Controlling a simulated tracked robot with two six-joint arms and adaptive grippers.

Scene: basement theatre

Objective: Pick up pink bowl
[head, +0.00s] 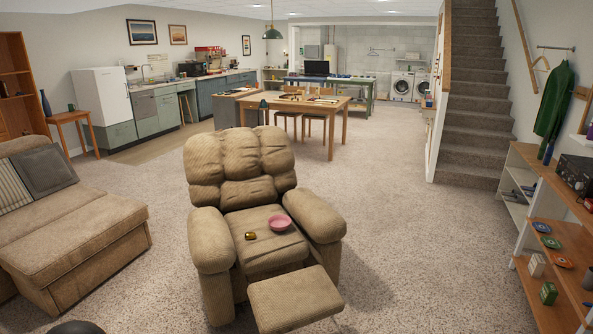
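The pink bowl (280,223) sits upright on the seat of the tan recliner (265,248), toward the right side of the seat. A small dark yellow-brown object (250,236) lies on the seat to its left, apart from it. The bowl's rim and inside show clearly, and nothing covers it. Neither of my grippers shows in the head view.
The recliner's footrest (295,300) sticks out toward me. A tan sofa (75,230) stands at the left and an open shelf (560,245) at the right. Carpet (430,260) is free between recliner and shelf. A wooden table (310,103) stands behind.

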